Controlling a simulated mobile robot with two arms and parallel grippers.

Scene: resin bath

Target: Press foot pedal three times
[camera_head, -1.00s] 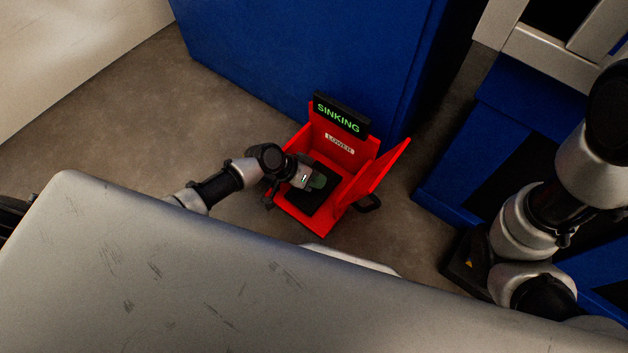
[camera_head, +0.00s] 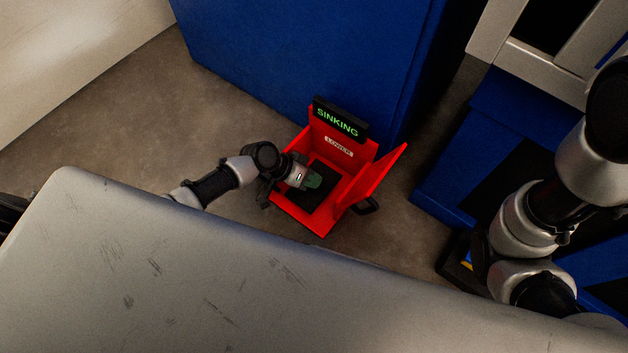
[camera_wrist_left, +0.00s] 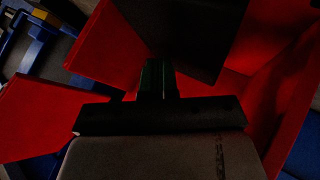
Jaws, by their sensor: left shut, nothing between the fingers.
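The foot pedal is a black plate (camera_head: 325,171) inside an open-topped red housing (camera_head: 362,180) on the floor. A sign reading "SINKING" (camera_head: 337,119) in green letters stands on its back wall, above a "LOWER" label (camera_head: 338,147). My left gripper (camera_head: 314,180) reaches into the housing over the pedal, shut with nothing in it. In the left wrist view its dark fingers (camera_wrist_left: 157,78) point at the black pedal plate (camera_wrist_left: 185,35). I cannot tell whether the fingertips touch the pedal. My right arm shows at the right, but its gripper is out of view.
A large blue cabinet (camera_head: 300,60) stands right behind the housing. More blue equipment (camera_head: 450,180) with a pale frame (camera_head: 545,70) is at the right. The red side walls rise close around my left gripper. Bare floor (camera_head: 150,120) lies to the left.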

